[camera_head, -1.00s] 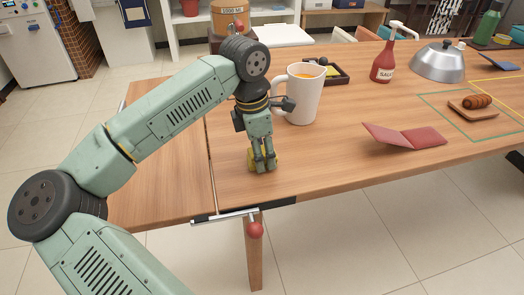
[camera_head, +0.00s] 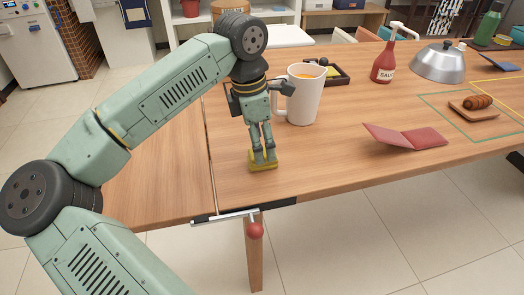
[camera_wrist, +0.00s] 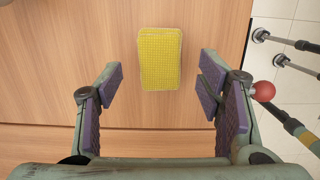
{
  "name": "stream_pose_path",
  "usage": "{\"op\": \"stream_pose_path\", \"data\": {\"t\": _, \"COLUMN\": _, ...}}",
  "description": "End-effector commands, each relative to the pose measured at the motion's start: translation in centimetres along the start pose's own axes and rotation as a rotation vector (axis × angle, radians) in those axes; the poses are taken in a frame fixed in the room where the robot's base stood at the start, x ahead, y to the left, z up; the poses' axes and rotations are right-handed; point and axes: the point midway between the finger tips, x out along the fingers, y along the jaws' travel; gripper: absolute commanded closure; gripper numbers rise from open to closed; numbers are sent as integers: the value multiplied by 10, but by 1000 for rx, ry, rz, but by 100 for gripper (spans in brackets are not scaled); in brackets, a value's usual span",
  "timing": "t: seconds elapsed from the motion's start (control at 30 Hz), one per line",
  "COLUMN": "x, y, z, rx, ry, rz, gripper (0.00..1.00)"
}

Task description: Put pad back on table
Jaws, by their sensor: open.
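The yellow pad (camera_wrist: 160,58) lies flat on the wooden table, seen whole in the wrist view. In the head view the pad (camera_head: 264,166) is near the table's front edge, just right of the seam, partly hidden by my fingers. My gripper (camera_head: 263,160) points down above the pad. In the wrist view my gripper (camera_wrist: 160,88) is open, its purple finger pads well apart with nothing between them, and the pad lies ahead in the gap. The table (camera_head: 330,165) carries the pad on a bare stretch of wood.
A white pitcher (camera_head: 303,95) with orange contents stands close behind my gripper. A red folded card (camera_head: 404,137) lies to the right, with a red sauce bottle (camera_head: 383,65) behind. A red-knobbed lever (camera_head: 255,230) hangs at the front edge.

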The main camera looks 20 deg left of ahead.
Motion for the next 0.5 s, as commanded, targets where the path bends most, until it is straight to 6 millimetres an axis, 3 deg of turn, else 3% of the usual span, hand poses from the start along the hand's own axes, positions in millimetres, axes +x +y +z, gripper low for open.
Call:
{"op": "stream_pose_path", "data": {"t": 0.23, "x": -53, "y": 0, "z": 0, "rx": -1, "ry": 1, "rz": 3, "gripper": 39}}
{"op": "stream_pose_path", "data": {"t": 0.5, "x": -80, "y": 0, "z": 0, "rx": 0, "ry": -1, "rz": -1, "gripper": 39}}
